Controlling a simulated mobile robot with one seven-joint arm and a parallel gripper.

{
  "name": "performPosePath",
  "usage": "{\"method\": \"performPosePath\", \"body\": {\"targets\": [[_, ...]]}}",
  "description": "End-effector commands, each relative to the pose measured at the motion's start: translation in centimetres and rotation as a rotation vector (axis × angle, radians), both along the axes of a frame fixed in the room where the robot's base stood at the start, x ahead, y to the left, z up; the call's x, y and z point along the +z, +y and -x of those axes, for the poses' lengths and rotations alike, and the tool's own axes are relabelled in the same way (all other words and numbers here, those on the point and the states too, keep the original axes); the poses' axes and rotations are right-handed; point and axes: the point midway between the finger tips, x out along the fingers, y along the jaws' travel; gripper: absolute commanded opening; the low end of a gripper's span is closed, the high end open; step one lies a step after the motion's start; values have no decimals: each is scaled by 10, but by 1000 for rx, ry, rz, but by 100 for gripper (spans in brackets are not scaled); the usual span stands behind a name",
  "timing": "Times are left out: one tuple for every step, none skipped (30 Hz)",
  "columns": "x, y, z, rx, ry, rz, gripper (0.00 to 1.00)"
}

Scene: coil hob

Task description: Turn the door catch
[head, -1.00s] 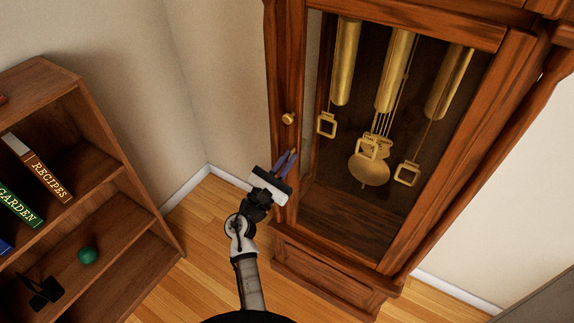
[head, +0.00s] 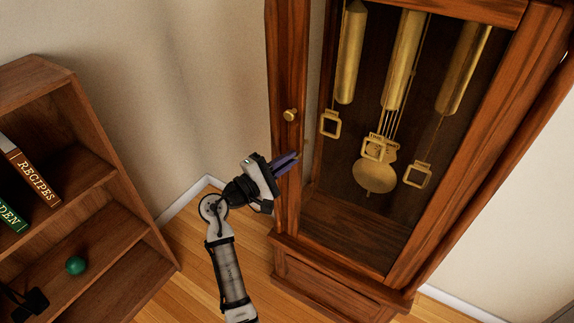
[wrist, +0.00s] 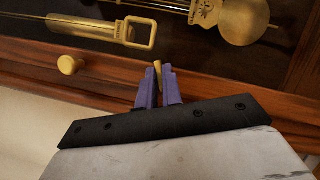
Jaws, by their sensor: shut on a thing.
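The door catch, a small brass piece, shows in the wrist view (wrist: 157,70) between the purple fingertips of my gripper (wrist: 158,82). My gripper is shut on it. In the head view my gripper (head: 294,158) reaches from the left to the left stile of the clock door (head: 289,60), below the round brass knob (head: 290,115). The fingers largely hide the catch there. The knob also shows in the wrist view (wrist: 70,64), to the left of the fingers and apart from them. The door looks closed.
Behind the door glass hang brass weights (head: 401,60) and a pendulum (head: 375,175). A wooden bookshelf (head: 110,170) with books and a green ball (head: 75,266) stands at the left. Wooden floor (head: 190,245) is clear between shelf and clock.

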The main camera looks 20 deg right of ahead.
Motion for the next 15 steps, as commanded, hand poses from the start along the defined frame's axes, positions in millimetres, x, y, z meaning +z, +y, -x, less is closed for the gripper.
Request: {"method": "performPosePath", "body": {"targets": [[1, 0, -1, 2, -39, -27, 0], [1, 0, -1, 2, -59, -42, 0], [1, 0, -1, 2, -85, -63, 0], [1, 0, -1, 2, -105, -78, 0], [2, 0, -1, 2, -123, -93, 0], [2, 0, -1, 2, -147, -111, 0], [2, 0, -1, 2, -164, -124, 0], [2, 0, -1, 2, -180, -137, 0], [2, 0, -1, 3, -200, -153, 0], [3, 0, -1, 3, -215, -164, 0], [3, 0, -1, 3, -229, -174, 0], [3, 0, -1, 2, -246, -188, 0], [3, 0, -1, 3, -257, -198, 0], [3, 0, -1, 3, -268, -206, 0], [3, 0, -1, 4, -281, -214, 0]]}}
